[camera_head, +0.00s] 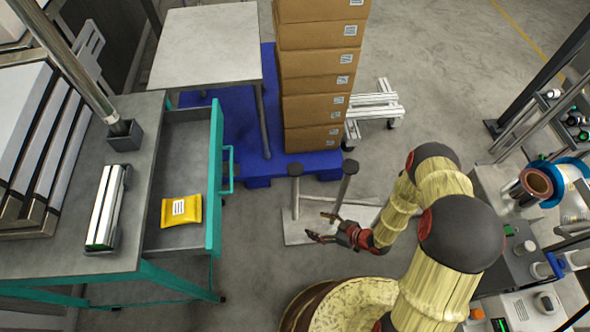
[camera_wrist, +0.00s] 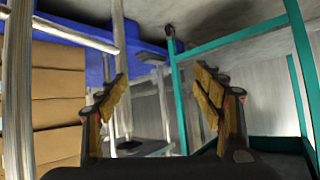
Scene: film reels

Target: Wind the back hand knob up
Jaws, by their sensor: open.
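My gripper (camera_head: 320,226) is open and empty in the head view, over the grey floor area in the middle. In the wrist view its two fingers (camera_wrist: 160,88) stand wide apart with nothing between them. The machine (camera_head: 510,225) with reels is at the right edge, well to the right of my gripper. Small pale knob-like cylinders show on it, one at its front left (camera_head: 526,247) and another close below it (camera_head: 541,270). I cannot tell which part is the back hand knob. No part of the machine is recognisable in the wrist view.
A teal-framed bench (camera_head: 70,235) with an open drawer (camera_head: 213,190) holding a yellow packet (camera_head: 181,210) stands at the left. Stacked cartons (camera_head: 315,80) stand on a blue pallet (camera_head: 262,168) behind. A low stand with two posts (camera_head: 296,195) is beside my gripper.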

